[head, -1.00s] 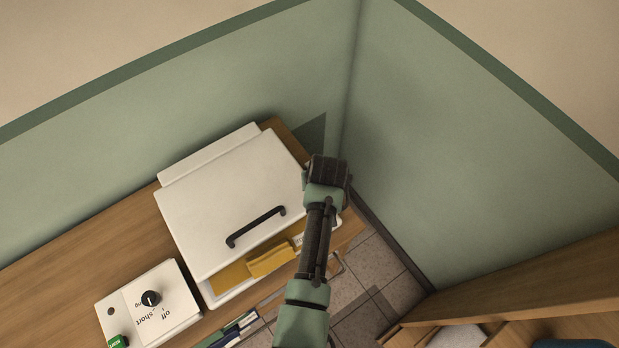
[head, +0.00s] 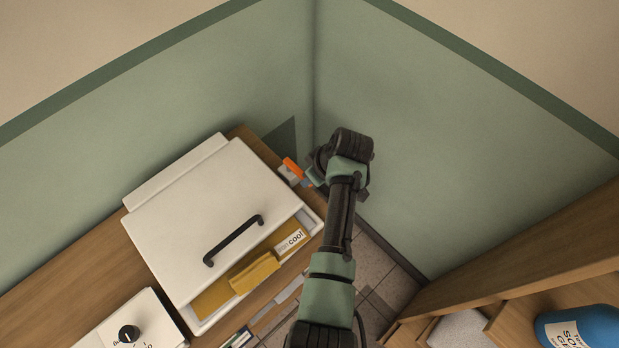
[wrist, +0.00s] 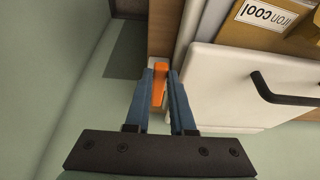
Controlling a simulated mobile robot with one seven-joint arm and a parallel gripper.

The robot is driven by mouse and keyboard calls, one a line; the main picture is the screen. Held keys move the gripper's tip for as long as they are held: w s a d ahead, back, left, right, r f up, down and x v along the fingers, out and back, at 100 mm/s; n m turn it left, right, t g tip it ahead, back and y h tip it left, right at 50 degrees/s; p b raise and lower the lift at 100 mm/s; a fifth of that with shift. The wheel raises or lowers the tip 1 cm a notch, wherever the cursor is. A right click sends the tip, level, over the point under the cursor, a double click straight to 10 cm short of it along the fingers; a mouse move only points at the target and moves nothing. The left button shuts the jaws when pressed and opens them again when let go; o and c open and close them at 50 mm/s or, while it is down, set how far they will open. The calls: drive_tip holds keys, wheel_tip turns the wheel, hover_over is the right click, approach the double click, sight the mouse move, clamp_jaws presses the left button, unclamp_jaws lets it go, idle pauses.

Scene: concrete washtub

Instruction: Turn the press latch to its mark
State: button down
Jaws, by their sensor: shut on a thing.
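The press is a white box with a black bar handle (head: 233,240); its lid (head: 205,205) shows in the head view, and its side and handle (wrist: 290,97) in the wrist view. An orange latch lever (head: 292,167) sits at the press's far right end, by a small pale plate (head: 288,174). In the wrist view the lever (wrist: 158,90) stands between the two blue fingers of my gripper (wrist: 161,78). My gripper (head: 307,180) is shut on the lever. I cannot make out the latch's mark.
Yellow cloth (head: 255,272) and an "iron cool" label (head: 290,240) lie at the press's front. A white control box with a black knob (head: 129,333) stands left. Green walls meet close behind my arm. A wooden shelf with a blue bottle (head: 580,328) is at right.

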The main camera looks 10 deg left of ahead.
idle(0.3)
drive_tip(key=c, duration=0.8)
unclamp_jaws()
drive_tip(key=shift+o, duration=0.2)
drive_tip(key=v, duration=1.3)
drive_tip(key=shift+b, duration=0.3)
drive_tip(key=shift+w, duration=0.15)
